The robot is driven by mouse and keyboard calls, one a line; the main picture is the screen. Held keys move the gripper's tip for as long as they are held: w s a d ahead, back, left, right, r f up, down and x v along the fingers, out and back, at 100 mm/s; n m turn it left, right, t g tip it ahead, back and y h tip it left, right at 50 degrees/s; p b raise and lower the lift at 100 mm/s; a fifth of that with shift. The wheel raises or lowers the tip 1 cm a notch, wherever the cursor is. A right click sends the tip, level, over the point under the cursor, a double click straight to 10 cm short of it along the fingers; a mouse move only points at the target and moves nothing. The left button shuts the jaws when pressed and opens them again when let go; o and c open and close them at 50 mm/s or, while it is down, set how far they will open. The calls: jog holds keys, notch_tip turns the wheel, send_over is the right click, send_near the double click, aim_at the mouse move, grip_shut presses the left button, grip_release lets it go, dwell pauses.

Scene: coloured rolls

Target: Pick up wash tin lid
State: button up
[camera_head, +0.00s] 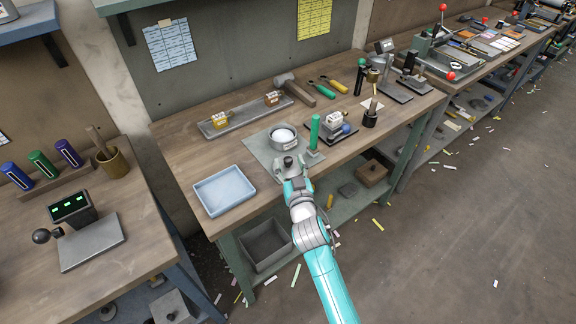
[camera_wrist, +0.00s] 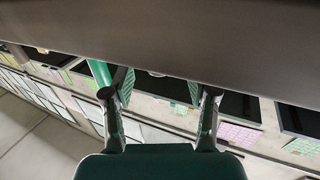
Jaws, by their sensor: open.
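The round grey wash tin (camera_head: 273,143) stands open on a grey mat (camera_head: 256,160) on the middle bench, with something white inside. A small dark grey knobbed piece (camera_head: 288,161) at the mat's front edge looks like the wash tin lid. It is partly hidden by my gripper, so I cannot be sure. My gripper (camera_head: 295,168) is over the front of the mat, close to that piece. In the wrist view my gripper's two fingers (camera_wrist: 158,97) are apart with nothing seen held between them. The lid cannot be made out in the wrist view.
A light blue tray (camera_head: 224,190) lies to the left. A green upright roll (camera_head: 314,132) and a small stand with a blue ball (camera_head: 346,128) are close on the right. A long grey tray (camera_head: 240,119) and a hammer (camera_head: 301,90) lie behind. Bare wood shows behind the mat.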

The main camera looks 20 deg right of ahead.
jog(key=shift+w+d, duration=0.15)
jog(key=shift+w, duration=1)
grip_shut()
